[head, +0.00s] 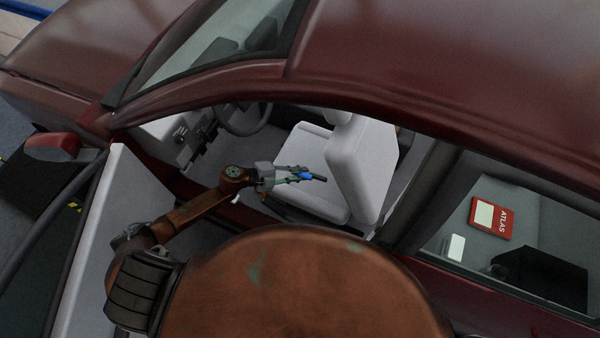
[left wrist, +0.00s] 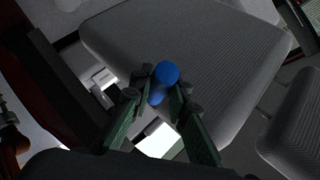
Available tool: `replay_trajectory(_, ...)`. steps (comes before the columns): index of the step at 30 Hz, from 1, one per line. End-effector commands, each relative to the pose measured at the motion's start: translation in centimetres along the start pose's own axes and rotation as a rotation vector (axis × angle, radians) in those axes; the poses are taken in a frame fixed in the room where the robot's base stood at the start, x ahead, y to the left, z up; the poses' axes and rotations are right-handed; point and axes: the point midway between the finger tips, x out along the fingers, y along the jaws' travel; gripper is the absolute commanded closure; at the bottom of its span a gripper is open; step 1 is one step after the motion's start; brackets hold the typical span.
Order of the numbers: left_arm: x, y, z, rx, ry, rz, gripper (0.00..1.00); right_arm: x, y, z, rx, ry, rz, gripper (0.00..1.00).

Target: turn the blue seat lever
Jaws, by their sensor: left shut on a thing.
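My left gripper (head: 302,175) reaches through the open side of the dark red car, at the near side of the front seat (head: 320,190). It is shut on the blue seat lever (head: 306,176). In the left wrist view, the blue lever (left wrist: 167,73) shows as a short rounded piece between the two green fingers (left wrist: 160,88), with its lower part partly hidden by them. The seat cushion (left wrist: 200,50) lies behind it. A dark thin piece sticks out past the blue part in the head view; I cannot tell what it is. My right gripper is not in view.
The pale seat back (head: 362,160) stands just right of the gripper. The steering wheel (head: 245,118) is beyond the arm. The open door (head: 115,215) is at left, and the car roof (head: 450,65) overhangs. A red atlas (head: 490,217) lies in the rear.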

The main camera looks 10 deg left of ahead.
Motion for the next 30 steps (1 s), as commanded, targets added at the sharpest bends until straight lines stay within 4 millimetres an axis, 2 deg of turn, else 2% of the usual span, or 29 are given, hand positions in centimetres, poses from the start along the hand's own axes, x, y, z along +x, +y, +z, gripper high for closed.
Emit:
replay_trajectory(7,0.0,0.1,0.0,0.000,0.001,0.000,1.00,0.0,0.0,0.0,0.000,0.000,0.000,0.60)
replay_trajectory(8,0.0,0.1,0.0,0.000,0.001,0.000,0.84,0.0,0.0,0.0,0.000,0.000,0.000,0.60)
replay_trajectory(16,0.0,0.0,0.0,0.000,0.001,0.000,0.66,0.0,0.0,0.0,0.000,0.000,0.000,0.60)
replay_trajectory(25,-0.2,0.0,0.0,0.000,0.000,0.000,0.66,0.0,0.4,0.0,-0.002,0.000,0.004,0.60)
replay_trajectory(30,-2.2,0.1,0.1,0.000,-0.002,0.001,0.66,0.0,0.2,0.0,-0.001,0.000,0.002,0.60)
